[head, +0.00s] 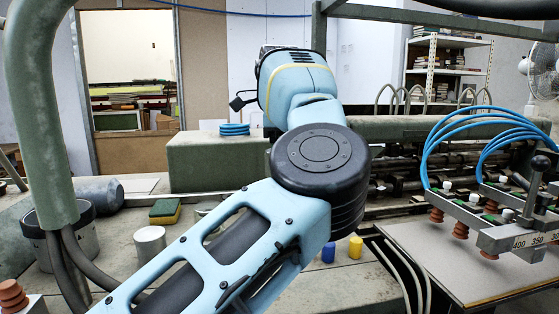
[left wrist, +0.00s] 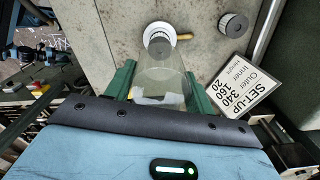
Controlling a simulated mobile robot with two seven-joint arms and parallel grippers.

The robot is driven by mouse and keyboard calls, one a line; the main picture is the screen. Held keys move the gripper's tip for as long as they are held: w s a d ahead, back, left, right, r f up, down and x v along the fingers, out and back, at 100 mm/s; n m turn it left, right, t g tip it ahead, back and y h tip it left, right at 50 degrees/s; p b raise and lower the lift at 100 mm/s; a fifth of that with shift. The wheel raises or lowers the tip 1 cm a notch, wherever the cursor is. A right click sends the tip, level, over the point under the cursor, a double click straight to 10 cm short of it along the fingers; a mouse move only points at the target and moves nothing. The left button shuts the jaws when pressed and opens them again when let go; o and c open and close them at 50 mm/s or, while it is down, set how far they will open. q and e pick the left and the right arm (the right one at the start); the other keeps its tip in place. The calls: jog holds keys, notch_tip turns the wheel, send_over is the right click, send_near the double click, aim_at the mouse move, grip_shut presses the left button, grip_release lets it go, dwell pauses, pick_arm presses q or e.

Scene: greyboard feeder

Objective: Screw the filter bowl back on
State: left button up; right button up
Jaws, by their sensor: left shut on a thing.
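In the left wrist view, my left gripper (left wrist: 160,88) is shut on a clear, see-through filter bowl (left wrist: 162,76), with one green finger on each side. A round white ribbed part (left wrist: 157,34) shows just beyond the bowl's far end, with a short yellowish piece beside it. I cannot tell whether the bowl touches this part. In the head view, my blue left arm fills the middle and hides what is behind it; its gripper and the bowl do not show there. My right gripper is in neither view.
A set-up card (left wrist: 243,88) and a small grey cylinder (left wrist: 233,25) are right of the bowl. In the head view, a sponge (head: 165,211), a white-topped jar (head: 150,244) and a can stand left; blue hoses (head: 478,122) and suction cups are right.

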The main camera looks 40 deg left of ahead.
pick_arm(q)
jog(key=shift+f, duration=0.15)
jog(key=shift+f, duration=4.65)
jog(key=shift+f, duration=0.6)
jog(key=o, duration=1)
jog(key=shift+o, duration=0.2)
jog(key=shift+r, duration=3.85)
